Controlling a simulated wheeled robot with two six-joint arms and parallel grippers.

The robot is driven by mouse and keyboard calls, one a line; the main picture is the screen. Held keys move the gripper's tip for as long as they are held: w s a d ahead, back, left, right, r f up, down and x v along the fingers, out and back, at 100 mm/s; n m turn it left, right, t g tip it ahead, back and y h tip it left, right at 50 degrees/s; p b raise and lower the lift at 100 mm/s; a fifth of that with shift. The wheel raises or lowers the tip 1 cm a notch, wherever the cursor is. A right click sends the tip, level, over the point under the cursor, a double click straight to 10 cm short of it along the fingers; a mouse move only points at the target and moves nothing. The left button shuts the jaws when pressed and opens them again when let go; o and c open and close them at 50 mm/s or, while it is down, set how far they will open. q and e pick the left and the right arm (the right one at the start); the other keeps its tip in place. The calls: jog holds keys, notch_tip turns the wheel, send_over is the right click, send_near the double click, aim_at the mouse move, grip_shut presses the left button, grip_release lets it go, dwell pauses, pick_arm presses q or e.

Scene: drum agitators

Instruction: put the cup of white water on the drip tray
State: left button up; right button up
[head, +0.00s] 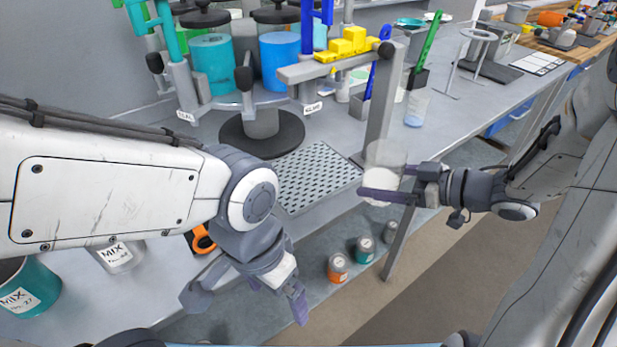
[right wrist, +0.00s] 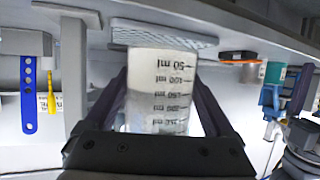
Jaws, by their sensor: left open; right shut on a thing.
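A clear cup (head: 386,154) with white water in its lower part is in my right gripper (head: 381,182), whose fingers close around its sides. In the right wrist view the graduated cup (right wrist: 160,90) appears upside down between both fingers. The cup looks upright, held in the air right of the drip tray, near the bench's front edge. The drip tray (head: 318,176) is a grey perforated plate on the bench, with nothing on it; it also shows in the right wrist view (right wrist: 165,34). My left gripper (head: 247,300) is open and empty, low in front of the bench.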

jog(key=shift+w+a, duration=0.15)
send_over(307, 173)
jog(key=shift+d, duration=0.2)
jog(key=shift+w+a+f, duration=0.15)
jog(key=shift+a+f, duration=0.05)
jog(key=shift+f, duration=0.05)
jog(key=shift+f+b, duration=0.35)
jog(key=shift+f, duration=1.15)
jog(key=shift+f, duration=0.1)
jog(key=o, duration=1.4)
